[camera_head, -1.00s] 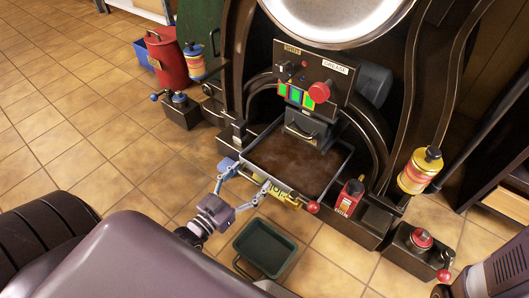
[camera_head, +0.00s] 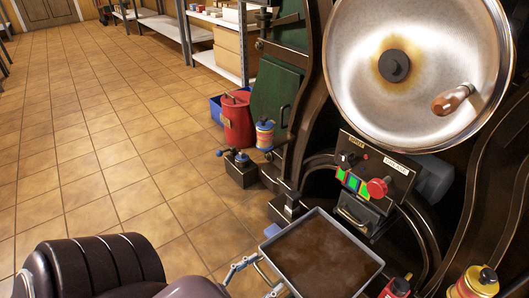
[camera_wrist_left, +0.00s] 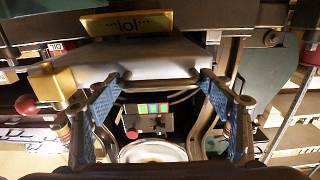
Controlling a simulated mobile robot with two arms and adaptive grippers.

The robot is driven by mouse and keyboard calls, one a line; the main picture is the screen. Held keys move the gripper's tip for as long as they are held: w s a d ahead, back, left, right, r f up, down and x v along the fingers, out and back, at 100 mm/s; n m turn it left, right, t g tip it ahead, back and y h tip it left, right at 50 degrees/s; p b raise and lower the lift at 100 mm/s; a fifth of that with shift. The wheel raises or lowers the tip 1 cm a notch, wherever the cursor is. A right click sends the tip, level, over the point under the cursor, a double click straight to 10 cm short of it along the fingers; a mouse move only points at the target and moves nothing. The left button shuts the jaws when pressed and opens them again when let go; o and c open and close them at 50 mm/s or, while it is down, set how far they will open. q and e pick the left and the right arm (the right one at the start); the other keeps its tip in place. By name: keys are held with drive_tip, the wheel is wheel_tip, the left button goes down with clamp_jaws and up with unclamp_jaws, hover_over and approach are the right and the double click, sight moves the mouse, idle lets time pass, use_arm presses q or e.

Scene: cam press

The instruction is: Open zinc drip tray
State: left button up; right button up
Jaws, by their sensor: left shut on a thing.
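The zinc drip tray (camera_head: 374,261) shows in the head view as a grey-rimmed square pan with a rusty brown floor, below the press's control panel. My left gripper (camera_head: 267,262) is at the tray's near left side, partly cut by the picture edge. In the left wrist view its two blue-padded fingers (camera_wrist_left: 163,80) stand spread on either side of a dark handle bar (camera_wrist_left: 160,88), and it is shut on that handle. The exact finger contact is hard to see. My right gripper is not in view.
A black press with a green-button panel (camera_head: 373,180) and a large steel pan (camera_head: 420,90) stands behind the tray. A red can (camera_head: 238,118) and a black box with a lever (camera_head: 241,170) stand left. The tiled floor (camera_head: 100,150) is open.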

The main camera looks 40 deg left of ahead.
use_arm(q)
drive_tip(key=o, duration=1.4)
drive_tip(key=shift+d+f, duration=0.1)
drive_tip(key=shift+d, duration=0.15)
drive_tip(key=shift+a, duration=0.15)
drive_tip(key=s, duration=0.4)
drive_tip(key=s+a, duration=0.1)
drive_tip(key=s, duration=0.7)
drive_tip(key=shift+a, duration=0.3)
